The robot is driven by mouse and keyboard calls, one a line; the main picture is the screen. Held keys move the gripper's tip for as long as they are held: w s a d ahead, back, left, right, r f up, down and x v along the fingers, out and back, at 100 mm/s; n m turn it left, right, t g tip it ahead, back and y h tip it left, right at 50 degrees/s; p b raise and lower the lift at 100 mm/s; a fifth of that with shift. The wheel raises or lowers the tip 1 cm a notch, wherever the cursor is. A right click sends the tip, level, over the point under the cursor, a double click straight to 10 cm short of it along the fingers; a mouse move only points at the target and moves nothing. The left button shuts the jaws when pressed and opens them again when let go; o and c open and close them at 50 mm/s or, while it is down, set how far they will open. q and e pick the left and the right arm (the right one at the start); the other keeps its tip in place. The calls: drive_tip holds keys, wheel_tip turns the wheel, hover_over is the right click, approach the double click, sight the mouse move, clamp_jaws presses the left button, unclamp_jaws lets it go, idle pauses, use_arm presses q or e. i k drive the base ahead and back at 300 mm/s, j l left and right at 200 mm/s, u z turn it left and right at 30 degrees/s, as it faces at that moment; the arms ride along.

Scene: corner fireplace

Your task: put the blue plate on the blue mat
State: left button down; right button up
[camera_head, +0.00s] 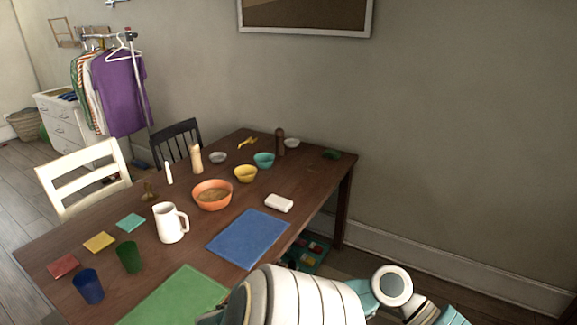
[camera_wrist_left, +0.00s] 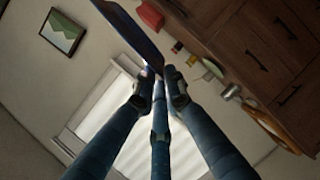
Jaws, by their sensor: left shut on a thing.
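The blue mat (camera_head: 248,238) lies flat and bare near the right edge of the dark wooden table in the head view. In the left wrist view, my left gripper (camera_wrist_left: 158,82) is shut on the rim of a dark blue plate (camera_wrist_left: 130,30). The plate shows nearly edge-on, tilted, reaching up and left from the fingertips. The plate and the left gripper are not visible in the head view, so their position relative to the mat cannot be told. My right gripper is not in view.
A green mat (camera_head: 177,297) lies nearer. A green cup (camera_head: 129,257) and a blue cup (camera_head: 88,287) stand at left. My arm covers the bottom.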

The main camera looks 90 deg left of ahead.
sight(243, 244)
drive_tip(key=j+u, duration=0.1)
drive_tip(key=u, duration=0.35)
drive_tip(key=i+u, duration=0.1)
drive_tip(key=u, duration=0.4)
drive_tip(key=j+u, duration=0.1)
drive_tip(key=u, duration=0.35)
drive_tip(key=i+u, duration=0.1)
drive_tip(key=u, duration=0.8)
drive_tip(key=i+l+u, duration=0.1)
drive_tip(key=u, duration=0.35)
drive_tip(key=i+l+u, duration=0.2)
drive_tip(key=u, duration=0.25)
drive_tip(key=i+l+u, duration=0.25)
drive_tip(key=u, duration=0.2)
drive_tip(key=i+l+u, duration=0.1)
drive_tip(key=l+u, duration=0.3)
drive_tip(key=i+l+u, duration=0.1)
drive_tip(key=l, duration=0.35)
drive_tip(key=i+l+u, duration=0.1)
drive_tip(key=l, duration=0.3)
drive_tip(key=i+l, duration=0.15)
drive_tip(key=l, duration=0.35)
drive_tip(key=j+u, duration=0.05)
